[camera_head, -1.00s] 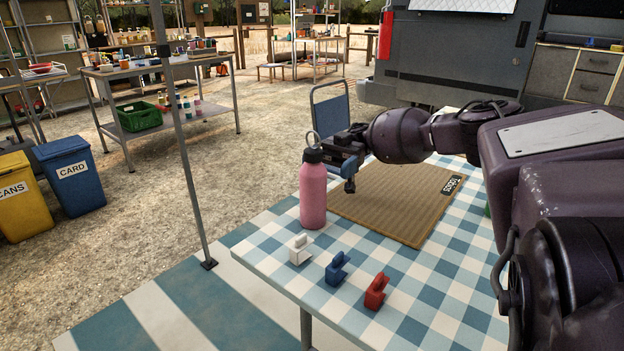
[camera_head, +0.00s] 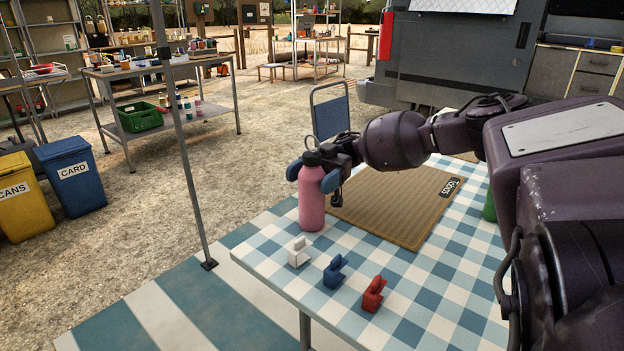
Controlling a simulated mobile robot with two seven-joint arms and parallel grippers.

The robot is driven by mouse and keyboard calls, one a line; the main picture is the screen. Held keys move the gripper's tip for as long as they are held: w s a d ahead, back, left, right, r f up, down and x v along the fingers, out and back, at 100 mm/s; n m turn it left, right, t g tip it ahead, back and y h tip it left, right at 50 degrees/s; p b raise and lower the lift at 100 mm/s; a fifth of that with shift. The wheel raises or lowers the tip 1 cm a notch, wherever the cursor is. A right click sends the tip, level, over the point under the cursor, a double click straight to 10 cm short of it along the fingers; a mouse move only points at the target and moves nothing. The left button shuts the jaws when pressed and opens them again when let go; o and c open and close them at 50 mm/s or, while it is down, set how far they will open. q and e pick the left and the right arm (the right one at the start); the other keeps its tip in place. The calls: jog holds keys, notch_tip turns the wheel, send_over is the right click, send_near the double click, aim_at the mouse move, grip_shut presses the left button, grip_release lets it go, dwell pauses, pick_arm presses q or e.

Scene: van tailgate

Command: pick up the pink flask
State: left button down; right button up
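The pink flask (camera_head: 312,208), with a dark cap and a ring on top, stands upright near the left corner of the checked table (camera_head: 420,305). My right gripper (camera_head: 313,176) is at its upper body, with one blue fingertip on the left of the flask and one on the right. The fingers are spread around it; whether the pads touch it is hard to see. My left gripper is not in view.
White (camera_head: 298,252), blue (camera_head: 335,270) and red (camera_head: 373,294) clips lie in front of the flask. A brown mat (camera_head: 395,205) lies to its right. A green object (camera_head: 489,207) is partly hidden behind my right arm. A folding chair (camera_head: 331,112) stands behind.

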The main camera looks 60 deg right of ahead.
jog(key=c, duration=0.9)
jog(key=shift+r, duration=0.15)
